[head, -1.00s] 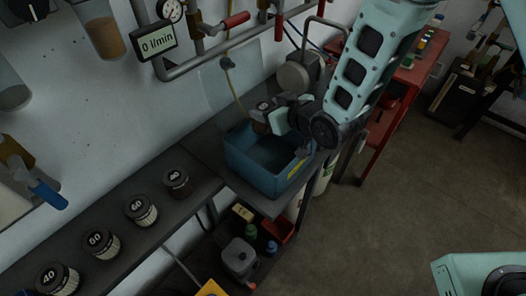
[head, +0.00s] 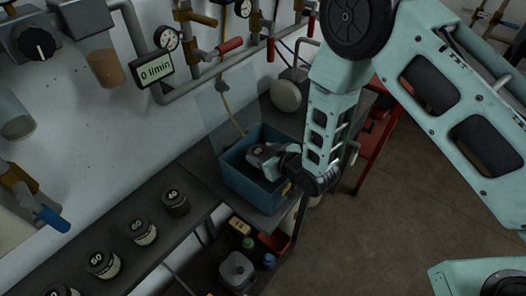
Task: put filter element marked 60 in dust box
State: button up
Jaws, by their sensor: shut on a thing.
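My gripper (head: 278,161) is shut on a dark-capped filter element (head: 260,153) in the head view. The held element is over or within the opening of the blue dust box (head: 246,184); I cannot tell its exact height, and its marking is not readable. My gripper hides part of the box's opening. On the dark bench at left stands a row of similar filter elements. One is marked 60 (head: 139,230), a darker one beside it looks marked 40 (head: 174,201), and one nearer looks marked 50 (head: 102,264). Another (head: 62,291) is cut off at the bottom edge.
Pipes with red-handled valves (head: 230,46) and a 0 l/min display (head: 154,70) are on the wall behind. A grey canister (head: 237,270) and small bottles sit on a lower shelf. A red cabinet (head: 383,128) stands behind my arm. The floor at right is clear.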

jog(key=shift+f+b, duration=0.35)
jog(key=shift+b, duration=0.1)
jog(key=shift+f+b, duration=0.25)
jog(key=shift+b, duration=0.05)
jog(key=o, duration=1)
jog(key=shift+s, duration=0.1)
jog(key=shift+f, duration=0.1)
